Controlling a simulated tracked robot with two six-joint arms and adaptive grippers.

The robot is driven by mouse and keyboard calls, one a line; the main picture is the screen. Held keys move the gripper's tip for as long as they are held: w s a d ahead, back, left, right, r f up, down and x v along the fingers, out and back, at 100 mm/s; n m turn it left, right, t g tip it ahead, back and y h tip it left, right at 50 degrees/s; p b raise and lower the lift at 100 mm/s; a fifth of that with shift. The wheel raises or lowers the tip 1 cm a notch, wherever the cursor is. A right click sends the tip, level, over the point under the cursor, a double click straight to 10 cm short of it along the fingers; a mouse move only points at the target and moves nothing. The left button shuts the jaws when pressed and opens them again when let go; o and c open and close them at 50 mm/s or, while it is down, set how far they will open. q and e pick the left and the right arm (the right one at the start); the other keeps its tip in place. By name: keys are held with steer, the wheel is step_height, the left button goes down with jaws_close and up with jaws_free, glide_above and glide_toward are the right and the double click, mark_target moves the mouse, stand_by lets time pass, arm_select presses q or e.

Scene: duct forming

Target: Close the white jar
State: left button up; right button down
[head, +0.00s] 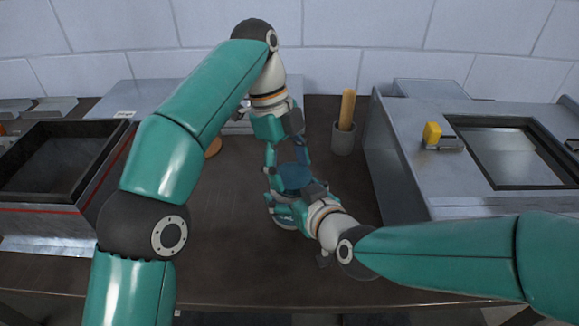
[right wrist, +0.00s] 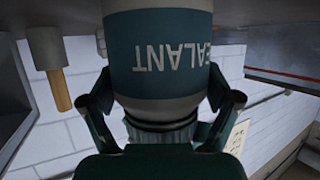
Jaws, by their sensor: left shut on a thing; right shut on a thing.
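The white jar (right wrist: 160,85) fills the middle of the right wrist view, which shows it upside down. It has a dark teal band reading SEALANT and a dark ring at its neck. My right gripper (right wrist: 165,108) is shut around the jar near the neck; the same gripper (head: 293,195) shows in the head view. My left gripper (head: 287,160) reaches down from above and is shut on a round blue piece (head: 293,177), seemingly the lid. Whether lid and jar touch is hidden.
A grey cup (head: 343,139) with a wooden handle (head: 347,108) stands right of the grippers. A raised metal unit (head: 400,165) with a yellow tool (head: 432,134) lies further right. A dark tray (head: 55,160) is at left. The dark table (head: 225,240) is clear near its front edge.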

arm_select(q)
steer(key=o, duration=0.7)
arm_select(e)
jaws_free()
steer(key=v, duration=1.2)
